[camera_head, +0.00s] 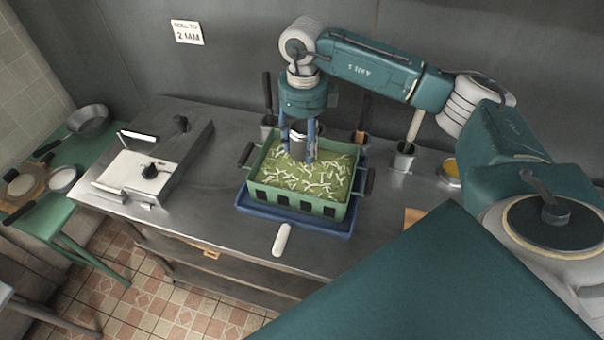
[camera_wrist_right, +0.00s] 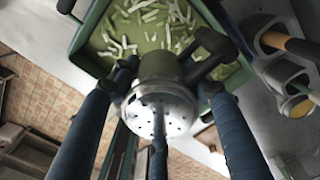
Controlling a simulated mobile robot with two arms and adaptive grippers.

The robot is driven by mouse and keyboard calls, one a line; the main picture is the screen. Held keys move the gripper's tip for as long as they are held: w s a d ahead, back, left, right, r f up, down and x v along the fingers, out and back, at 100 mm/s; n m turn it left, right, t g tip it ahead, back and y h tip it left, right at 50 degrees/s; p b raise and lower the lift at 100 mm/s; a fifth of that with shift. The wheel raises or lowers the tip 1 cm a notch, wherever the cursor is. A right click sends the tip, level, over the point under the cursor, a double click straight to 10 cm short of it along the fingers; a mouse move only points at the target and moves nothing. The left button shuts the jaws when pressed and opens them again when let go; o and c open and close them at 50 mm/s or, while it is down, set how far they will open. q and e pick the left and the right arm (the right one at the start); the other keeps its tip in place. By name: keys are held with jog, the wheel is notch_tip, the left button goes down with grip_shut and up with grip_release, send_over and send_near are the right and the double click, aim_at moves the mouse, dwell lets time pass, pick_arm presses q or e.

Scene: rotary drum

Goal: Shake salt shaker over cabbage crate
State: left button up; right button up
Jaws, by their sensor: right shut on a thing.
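The green crate (camera_head: 318,207) holds pale shredded cabbage (camera_head: 320,178) and stands on a blue tray (camera_head: 300,218) on the steel counter. My right gripper (camera_head: 299,153) points down over the crate's rear left part, its blue fingers shut on the salt shaker (camera_head: 298,145). In the right wrist view, the shaker's silver lid with dark holes (camera_wrist_right: 157,112) faces the camera between the fingers, with cabbage behind it. The shaker looks roughly upright, lid up. The gap between its base and the cabbage cannot be told. My left gripper is not in view.
A white-and-steel slicer (camera_head: 140,172) stands left on the counter (camera_head: 207,200). Holders with utensils (camera_head: 403,157) stand behind and right of the crate. A small yellow-filled bowl (camera_head: 451,168) is farther right. A white-handled item (camera_head: 281,240) lies at the front edge. A green table (camera_head: 75,160) holds pans.

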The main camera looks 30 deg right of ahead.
jog(key=shift+w+a, duration=0.5)
jog(key=shift+w, duration=0.05)
jog(key=shift+s, duration=0.1)
jog(key=s+d, duration=0.2)
jog(key=shift+s+d, duration=0.3)
jog(key=shift+d, duration=0.05)
jog(key=shift+s+d, duration=0.15)
jog(key=shift+s, duration=0.1)
jog(key=shift+w, duration=0.15)
jog(key=shift+r, duration=0.1)
dwell(0.4)
